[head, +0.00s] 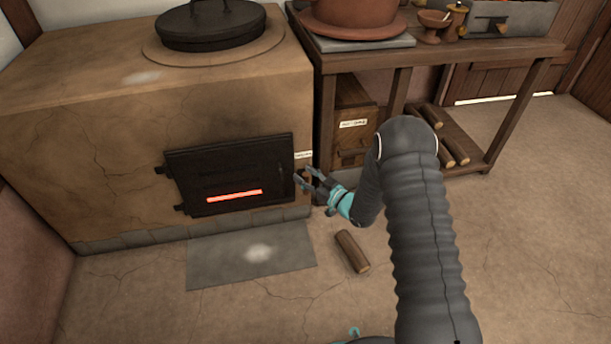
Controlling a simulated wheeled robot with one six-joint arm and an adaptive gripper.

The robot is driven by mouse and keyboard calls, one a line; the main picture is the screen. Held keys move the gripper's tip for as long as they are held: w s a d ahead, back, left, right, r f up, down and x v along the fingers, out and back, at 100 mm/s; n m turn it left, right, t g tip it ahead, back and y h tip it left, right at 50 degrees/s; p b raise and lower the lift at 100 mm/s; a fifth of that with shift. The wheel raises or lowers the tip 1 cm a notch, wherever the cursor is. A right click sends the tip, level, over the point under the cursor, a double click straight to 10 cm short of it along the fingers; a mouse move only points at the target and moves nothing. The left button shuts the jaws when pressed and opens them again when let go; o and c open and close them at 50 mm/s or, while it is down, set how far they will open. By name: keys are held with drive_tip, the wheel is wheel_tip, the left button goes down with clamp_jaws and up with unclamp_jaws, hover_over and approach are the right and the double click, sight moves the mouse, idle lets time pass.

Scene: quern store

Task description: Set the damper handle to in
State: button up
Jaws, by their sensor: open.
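My gripper (304,175) is open at the right end of the clay stove's front (120,165), just right of the black fire door (230,170). A small brown piece, which may be the damper handle, shows between or just behind the fingers, below a small white label (303,155). The fingers cover much of this spot. I cannot tell whether they touch the handle or how far in it sits.
A grey floor plate (215,262) lies before the stove, and a loose log (351,251) lies right of it. A wooden table (440,55) stands close on the right, with a drawer box (352,105) and logs (452,150) below. A black lid (210,22) tops the stove.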

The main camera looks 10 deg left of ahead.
drive_tip(key=v, duration=1.2)
